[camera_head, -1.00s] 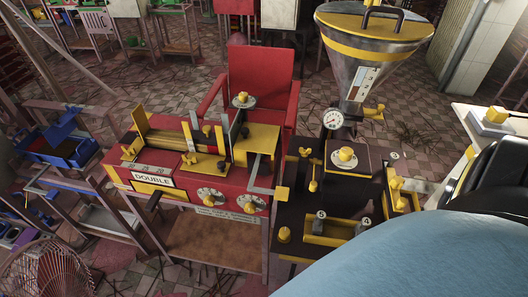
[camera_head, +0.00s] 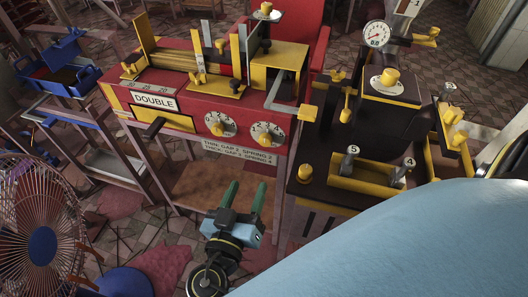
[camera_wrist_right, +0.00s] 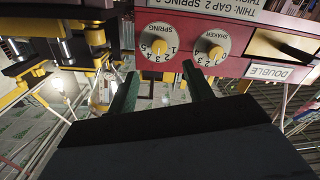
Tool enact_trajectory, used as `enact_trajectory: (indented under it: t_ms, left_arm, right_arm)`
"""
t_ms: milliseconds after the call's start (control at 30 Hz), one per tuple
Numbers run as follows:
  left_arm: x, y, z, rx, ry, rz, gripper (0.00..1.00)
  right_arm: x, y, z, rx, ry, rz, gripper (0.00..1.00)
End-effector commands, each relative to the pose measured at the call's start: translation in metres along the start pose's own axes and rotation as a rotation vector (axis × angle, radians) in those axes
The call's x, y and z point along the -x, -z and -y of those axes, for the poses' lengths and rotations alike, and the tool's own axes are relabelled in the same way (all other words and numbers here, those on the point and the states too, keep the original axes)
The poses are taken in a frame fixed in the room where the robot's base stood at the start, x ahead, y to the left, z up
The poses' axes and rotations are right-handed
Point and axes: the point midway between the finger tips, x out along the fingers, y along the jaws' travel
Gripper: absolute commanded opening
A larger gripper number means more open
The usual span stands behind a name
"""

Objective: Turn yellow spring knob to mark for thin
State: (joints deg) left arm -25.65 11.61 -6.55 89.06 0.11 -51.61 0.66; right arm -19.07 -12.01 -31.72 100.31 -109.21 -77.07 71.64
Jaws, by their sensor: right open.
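The yellow spring knob (camera_head: 267,132) sits on the right-hand white numbered dial on the red machine's front. The wrist view, upside down, shows this yellow knob (camera_wrist_right: 159,47) on the dial lettered SPRING; I cannot read its exact setting. The white sign (camera_head: 237,152) below the dials reads thin: gap 2, spring 2. My right gripper (camera_head: 245,188) is open and empty, its green fingers pointing up toward the panel from below the dials. In the wrist view its two fingers (camera_wrist_right: 160,88) stand apart, short of the spring knob. My left gripper is not in view.
A second dial with a yellow knob (camera_head: 220,125), lettered SHAKER in the wrist view, is left of the spring knob. A grey bent bar with a yellow end (camera_head: 307,113) juts out at right. A fan (camera_head: 42,215) stands lower left.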

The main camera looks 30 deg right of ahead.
Motion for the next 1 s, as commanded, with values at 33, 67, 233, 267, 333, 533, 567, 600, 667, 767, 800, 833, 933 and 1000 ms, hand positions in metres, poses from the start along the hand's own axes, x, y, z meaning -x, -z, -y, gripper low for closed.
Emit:
enact_trajectory:
  t_ms: [33,67,233,267,333,533,567,600,667,767,800,833,933,1000]
  left_arm:
    - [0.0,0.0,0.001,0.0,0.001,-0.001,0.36]
    - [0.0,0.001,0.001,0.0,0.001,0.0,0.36]
    - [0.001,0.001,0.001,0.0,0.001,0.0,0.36]
    - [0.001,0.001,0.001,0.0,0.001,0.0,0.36]
    - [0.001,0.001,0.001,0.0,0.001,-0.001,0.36]
    - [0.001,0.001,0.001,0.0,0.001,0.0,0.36]
    - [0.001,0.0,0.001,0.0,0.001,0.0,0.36]
    - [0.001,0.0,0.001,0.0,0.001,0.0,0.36]
    - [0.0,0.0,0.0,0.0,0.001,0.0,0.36]
    - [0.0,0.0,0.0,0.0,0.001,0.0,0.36]
    - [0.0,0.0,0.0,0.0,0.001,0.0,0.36]
    - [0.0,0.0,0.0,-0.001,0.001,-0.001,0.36]
    - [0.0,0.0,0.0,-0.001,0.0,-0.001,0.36]
    - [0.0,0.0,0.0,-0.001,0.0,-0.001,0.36]
  right_arm:
    - [-0.002,0.003,-0.002,-0.012,-0.011,-0.008,0.51]
    - [-0.004,0.004,-0.003,-0.015,-0.014,-0.011,0.51]
    - [-0.029,0.005,-0.004,-0.014,-0.016,-0.013,0.51]
    - [-0.035,0.005,-0.003,-0.014,-0.016,-0.013,0.51]
    - [-0.051,0.005,-0.004,-0.014,-0.015,-0.014,0.51]
    - [-0.093,0.005,-0.004,-0.011,-0.013,-0.012,0.51]
    - [-0.099,0.005,-0.003,-0.011,-0.012,-0.012,0.51]
    - [-0.105,0.005,-0.004,-0.011,-0.013,-0.012,0.51]
    - [-0.114,0.005,-0.003,-0.011,-0.012,-0.011,0.51]
    - [-0.124,0.005,-0.004,-0.01,-0.012,-0.011,0.51]
    - [-0.127,0.005,-0.004,-0.01,-0.011,-0.01,0.51]
    - [-0.129,0.005,-0.004,-0.01,-0.011,-0.01,0.51]
    - [-0.133,0.005,-0.004,-0.01,-0.01,-0.01,0.51]
    - [-0.133,0.005,-0.004,-0.01,-0.01,-0.009,0.51]
